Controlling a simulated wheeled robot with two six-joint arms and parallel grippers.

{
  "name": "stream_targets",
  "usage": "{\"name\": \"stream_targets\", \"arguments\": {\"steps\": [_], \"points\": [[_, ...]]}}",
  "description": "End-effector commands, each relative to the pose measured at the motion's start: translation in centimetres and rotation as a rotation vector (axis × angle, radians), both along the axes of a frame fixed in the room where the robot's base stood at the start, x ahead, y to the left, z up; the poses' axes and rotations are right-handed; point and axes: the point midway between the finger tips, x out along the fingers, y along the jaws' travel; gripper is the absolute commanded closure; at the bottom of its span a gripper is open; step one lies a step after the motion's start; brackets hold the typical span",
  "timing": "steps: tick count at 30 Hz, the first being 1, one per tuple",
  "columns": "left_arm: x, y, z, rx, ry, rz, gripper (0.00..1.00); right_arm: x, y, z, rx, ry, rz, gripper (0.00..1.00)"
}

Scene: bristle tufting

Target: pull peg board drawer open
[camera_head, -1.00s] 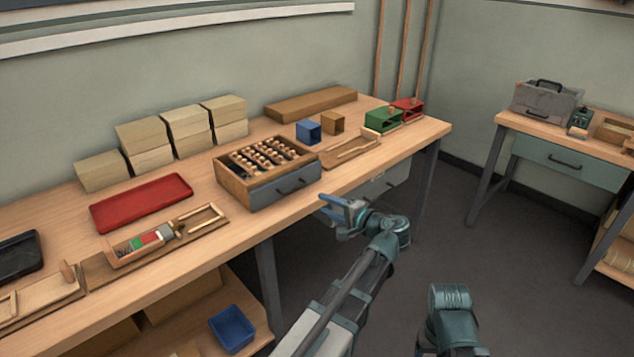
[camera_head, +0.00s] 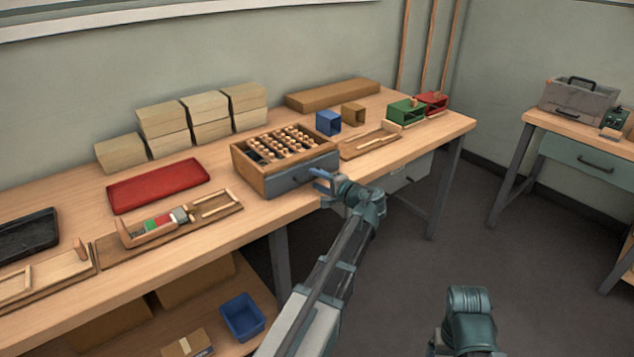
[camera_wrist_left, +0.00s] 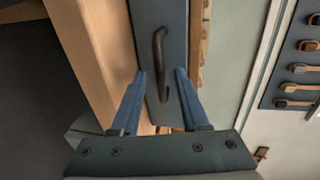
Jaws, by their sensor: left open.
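The peg board drawer is a wooden box (camera_head: 262,183) on the workbench, with pegs in rows on top. Its grey front (camera_head: 290,176) carries a dark bar handle. My left gripper (camera_head: 318,180) is at the right part of that front, open. In the left wrist view, the dark handle (camera_wrist_left: 158,45) lies on the grey front (camera_wrist_left: 153,15), in line with the gap between the two open fingers (camera_wrist_left: 161,75). Whether the fingers are level with the handle in depth is unclear. The front sits flush with the box. My right gripper is out of view.
On the bench (camera_head: 230,235) are a red tray (camera_head: 158,186), a wooden fixture (camera_head: 222,207), small blue (camera_head: 328,123) and green bins (camera_head: 405,112), and stacked blocks (camera_head: 160,118). The floor (camera_head: 440,270) before the bench is clear.

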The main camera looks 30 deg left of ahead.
Motion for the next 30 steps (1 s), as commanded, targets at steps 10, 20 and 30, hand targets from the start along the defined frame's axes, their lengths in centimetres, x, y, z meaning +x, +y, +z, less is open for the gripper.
{"name": "stream_targets", "arguments": {"steps": [10,20,30], "points": [[0.14,0.39,-0.07,0.0,0.0,0.0,0.55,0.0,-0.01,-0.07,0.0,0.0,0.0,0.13],[0.14,0.38,-0.08,0.0,0.0,0.0,1.0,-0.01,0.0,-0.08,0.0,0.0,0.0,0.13],[0.13,0.37,-0.08,0.0,0.0,0.0,1.0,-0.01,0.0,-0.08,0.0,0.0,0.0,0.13]]}}
